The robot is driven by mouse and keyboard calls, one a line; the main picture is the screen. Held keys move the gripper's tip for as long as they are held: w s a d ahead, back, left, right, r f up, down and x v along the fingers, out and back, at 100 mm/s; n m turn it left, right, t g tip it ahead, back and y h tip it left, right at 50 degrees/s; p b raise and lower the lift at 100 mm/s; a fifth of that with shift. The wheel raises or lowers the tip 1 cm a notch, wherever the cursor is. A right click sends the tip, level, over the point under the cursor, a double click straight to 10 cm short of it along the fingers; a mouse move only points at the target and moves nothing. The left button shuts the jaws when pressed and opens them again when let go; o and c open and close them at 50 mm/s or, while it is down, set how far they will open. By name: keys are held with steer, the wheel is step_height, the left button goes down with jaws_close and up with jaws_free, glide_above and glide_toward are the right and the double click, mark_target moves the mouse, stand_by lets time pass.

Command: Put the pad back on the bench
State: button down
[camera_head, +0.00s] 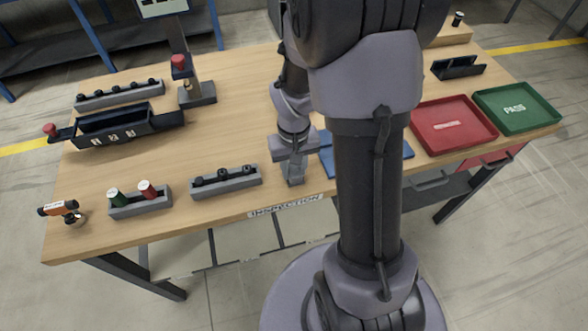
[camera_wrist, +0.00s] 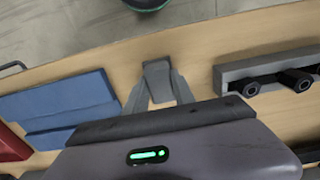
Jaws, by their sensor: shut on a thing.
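My gripper (camera_head: 293,172) is near the front edge of the bench (camera_head: 235,130), left of the blue mat (camera_head: 403,158). In the wrist view my gripper (camera_wrist: 160,88) has its two grey fingers closed on a small grey block, which looks like the pad (camera_wrist: 157,72). The pad's lower part is hidden behind the fingers and my wrist. It is over the bench top near the front edge; I cannot tell whether it touches the wood.
A grey block with black knobs (camera_head: 222,184) lies left of my gripper. Further left stand a holder with green and red spools (camera_head: 140,208) and an orange tool (camera_head: 62,210). Red (camera_head: 450,145) and green PASS (camera_head: 540,118) trays lie right. The bench front between block and mat is mostly clear.

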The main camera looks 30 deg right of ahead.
mark_target(294, 168)
steer(key=shift+f, duration=0.2)
steer(key=c, duration=1.1)
jaws_free()
steer(key=shift+r, duration=0.1)
steer(key=shift+o, duration=0.2)
step_height(294, 168, up, 12)
steer(key=p, duration=0.5)
steer(key=s+a+r+t+y, duration=0.1)
steer(key=s+a+r+t, duration=0.2)
steer(key=s+a+r, duration=0.2)
steer(key=s+a+r+m+t+y, duration=0.1)
steer(key=s+a+r+t, duration=0.1)
steer(key=s+a+r, duration=0.4)
steer(key=a+r, duration=0.3)
steer(key=r, duration=0.2)
steer(key=shift+s+a+t, duration=0.15)
steer(key=shift+a+t, duration=0.15)
steer(key=shift+t, duration=0.1)
step_height(294, 168, down, 5)
steer(key=b, duration=0.5)
steer(key=shift+r, duration=0.15)
